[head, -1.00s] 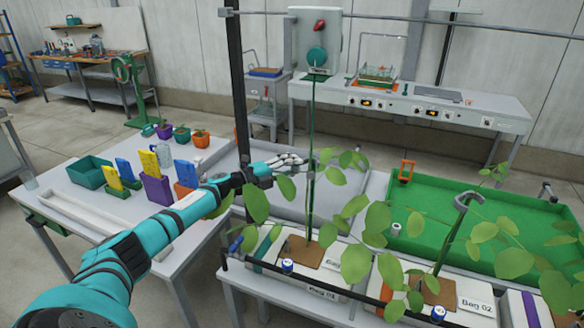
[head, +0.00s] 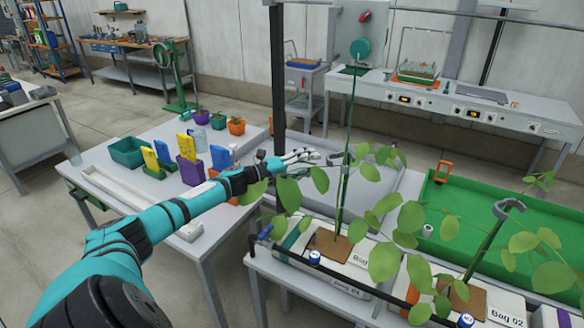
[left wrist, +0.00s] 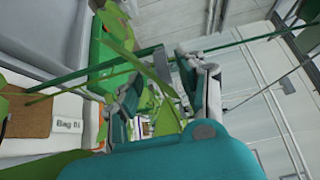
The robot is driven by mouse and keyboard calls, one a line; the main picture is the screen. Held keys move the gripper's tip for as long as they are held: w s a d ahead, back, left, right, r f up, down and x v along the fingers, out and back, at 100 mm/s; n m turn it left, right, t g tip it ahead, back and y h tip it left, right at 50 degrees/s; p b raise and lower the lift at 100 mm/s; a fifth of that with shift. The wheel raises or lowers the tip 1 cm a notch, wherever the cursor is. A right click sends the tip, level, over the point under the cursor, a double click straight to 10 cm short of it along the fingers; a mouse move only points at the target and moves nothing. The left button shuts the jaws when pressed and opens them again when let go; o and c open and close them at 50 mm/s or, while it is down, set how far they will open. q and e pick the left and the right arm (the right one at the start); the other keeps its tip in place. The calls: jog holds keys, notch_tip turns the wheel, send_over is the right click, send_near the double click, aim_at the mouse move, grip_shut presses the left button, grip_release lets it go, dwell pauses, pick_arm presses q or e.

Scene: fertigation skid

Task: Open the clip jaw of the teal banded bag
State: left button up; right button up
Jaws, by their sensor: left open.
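The bag with the teal band (head: 292,238), labelled Bag 01 (head: 347,283), lies on the front bench at the picture's middle. A thin green stem (head: 342,205) rises from its brown top patch (head: 328,243). A small grey clip (head: 337,159) sits high on this stem; I cannot tell how its jaw stands. My left gripper (head: 306,156) is open and empty, just left of the clip at about its height. In the left wrist view, the Bag 01 label (left wrist: 68,127) shows at left, and the stem (left wrist: 85,74) runs toward the gripper's fingers (left wrist: 165,95). My right gripper is out of view.
Bag 02 (head: 505,308), with its own stem and a grey hook-shaped clip (head: 508,207), lies to the right. Leaves (head: 384,262) spread around both stems. A dark upright post (head: 278,80) stands behind my left forearm. A green tray (head: 470,215) lies behind the bags.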

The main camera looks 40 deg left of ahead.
pick_arm(q)
jog(key=v, duration=0.6)
dwell(0.6)
